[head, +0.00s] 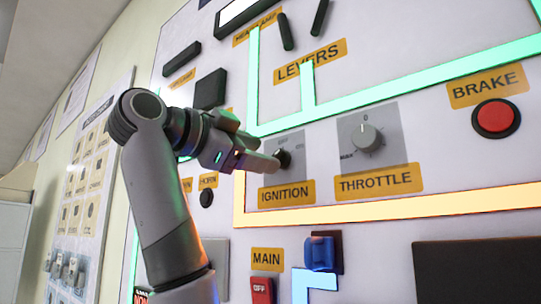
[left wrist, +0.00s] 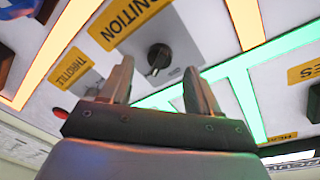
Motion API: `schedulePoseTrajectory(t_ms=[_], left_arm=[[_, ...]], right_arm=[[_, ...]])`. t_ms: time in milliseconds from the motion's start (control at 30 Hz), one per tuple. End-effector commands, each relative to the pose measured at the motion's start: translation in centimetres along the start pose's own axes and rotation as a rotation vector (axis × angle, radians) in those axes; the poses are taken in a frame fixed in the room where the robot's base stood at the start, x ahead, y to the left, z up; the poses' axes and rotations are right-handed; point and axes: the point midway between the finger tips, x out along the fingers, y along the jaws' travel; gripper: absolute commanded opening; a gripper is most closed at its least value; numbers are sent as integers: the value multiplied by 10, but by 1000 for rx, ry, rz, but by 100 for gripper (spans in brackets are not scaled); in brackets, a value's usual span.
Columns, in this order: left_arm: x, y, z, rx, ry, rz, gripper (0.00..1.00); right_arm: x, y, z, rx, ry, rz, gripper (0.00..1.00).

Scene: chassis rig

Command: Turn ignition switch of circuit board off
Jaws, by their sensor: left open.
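The ignition switch (head: 284,158) is a dark knob on a grey plate above the orange IGNITION label (head: 287,193) in the head view. It also shows in the left wrist view (left wrist: 158,57), beyond the fingers and roughly in line with the gap between them. My left gripper (head: 270,155) reaches in from the left, with its fingertips close to the knob. In the left wrist view the two fingers (left wrist: 160,85) are apart with nothing between them. I cannot tell whether a fingertip touches the knob. My right gripper is not in view.
The throttle dial (head: 367,138) is right of the ignition, and the red brake button (head: 495,118) is farther right. Lever handles (head: 303,25) stand above. A red OFF switch (head: 262,290) and a blue switch (head: 321,252) are below. The board between labels is mostly flat.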

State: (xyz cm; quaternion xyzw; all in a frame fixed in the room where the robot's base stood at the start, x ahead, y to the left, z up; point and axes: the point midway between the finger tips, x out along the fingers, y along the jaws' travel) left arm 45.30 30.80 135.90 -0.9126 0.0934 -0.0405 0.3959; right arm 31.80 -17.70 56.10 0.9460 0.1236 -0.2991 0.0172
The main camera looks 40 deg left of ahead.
Motion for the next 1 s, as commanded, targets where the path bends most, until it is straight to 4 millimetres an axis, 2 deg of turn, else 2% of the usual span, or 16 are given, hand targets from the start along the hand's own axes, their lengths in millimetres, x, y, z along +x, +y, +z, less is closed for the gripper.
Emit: schedulePoseTrajectory(t_ms=[33, 200, 533, 567, 700, 733, 1000], left_arm=[[9, 1, 0, 0, -1, 5, 62], [26, 0, 0, -1, 0, 2, 62], [31, 0, 0, 0, -1, 0, 62], [31, 0, 0, 0, -1, 0, 55], [31, 0, 0, 0, -1, 0, 9], [31, 0, 0, 0, -1, 0, 6], [31, 1, 1, -18, 0, -1, 6]], right_arm=[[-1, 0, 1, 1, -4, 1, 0], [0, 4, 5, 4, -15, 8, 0], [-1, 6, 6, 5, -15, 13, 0], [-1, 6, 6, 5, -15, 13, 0], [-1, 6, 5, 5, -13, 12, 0], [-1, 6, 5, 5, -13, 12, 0], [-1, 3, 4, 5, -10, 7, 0]])
